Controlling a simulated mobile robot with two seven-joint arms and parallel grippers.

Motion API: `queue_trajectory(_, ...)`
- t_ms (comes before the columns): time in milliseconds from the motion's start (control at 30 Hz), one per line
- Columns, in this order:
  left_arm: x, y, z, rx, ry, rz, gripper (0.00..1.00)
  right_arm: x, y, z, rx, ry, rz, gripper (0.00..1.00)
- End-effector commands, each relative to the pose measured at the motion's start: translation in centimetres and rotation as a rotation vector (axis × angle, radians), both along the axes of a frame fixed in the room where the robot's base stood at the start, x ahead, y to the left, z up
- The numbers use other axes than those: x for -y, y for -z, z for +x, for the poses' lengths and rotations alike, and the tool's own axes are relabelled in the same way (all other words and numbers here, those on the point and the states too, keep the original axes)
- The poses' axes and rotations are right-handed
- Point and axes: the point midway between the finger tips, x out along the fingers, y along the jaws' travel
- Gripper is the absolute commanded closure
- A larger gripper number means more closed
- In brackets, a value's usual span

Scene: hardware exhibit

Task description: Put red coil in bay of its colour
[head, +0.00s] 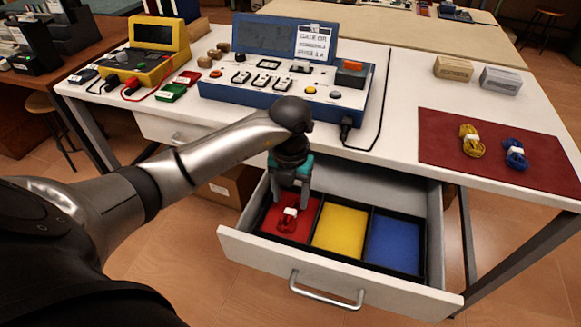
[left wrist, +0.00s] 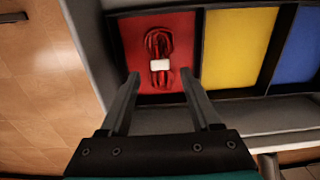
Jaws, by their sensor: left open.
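The red coil (head: 287,222), bound with a white band, lies in the red bay (head: 268,229) of the open drawer (head: 325,270). It also shows in the left wrist view (left wrist: 158,45), lying flat on the red floor. The yellow bay (head: 340,228) and the blue bay (head: 394,243) beside it are empty. My left gripper (head: 290,203) is open above the red bay. In the left wrist view its fingers (left wrist: 160,85) are apart, with the coil beyond their tips and nothing between them. My right gripper is not in view.
A yellow coil (head: 471,141) and a blue coil (head: 515,153) lie on a dark red mat (head: 440,124) on the white table. A blue-and-white console (head: 285,85) and a yellow meter (head: 150,55) stand behind the drawer. The drawer front has a metal handle (head: 325,292).

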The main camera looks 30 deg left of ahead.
Motion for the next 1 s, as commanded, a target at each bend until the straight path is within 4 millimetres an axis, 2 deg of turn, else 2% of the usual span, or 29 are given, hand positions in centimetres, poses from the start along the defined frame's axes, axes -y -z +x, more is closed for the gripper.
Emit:
queue_trajectory(100, 0.0, -1.8, 0.1, 0.003, 0.001, 0.002, 0.36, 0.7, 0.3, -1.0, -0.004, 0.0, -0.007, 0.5)
queue_trajectory(500, 0.0, -6.6, 0.1, 0.002, 0.0, 0.0, 0.36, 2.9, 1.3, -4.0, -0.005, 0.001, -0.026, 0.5)
queue_trajectory(700, 0.0, -7.7, 0.0, 0.001, 0.0, 0.001, 0.36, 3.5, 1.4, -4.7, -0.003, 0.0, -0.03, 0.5)
queue_trajectory(1000, 0.0, -7.9, 0.0, 0.0, -0.001, 0.001, 0.36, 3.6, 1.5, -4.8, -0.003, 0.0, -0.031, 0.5)
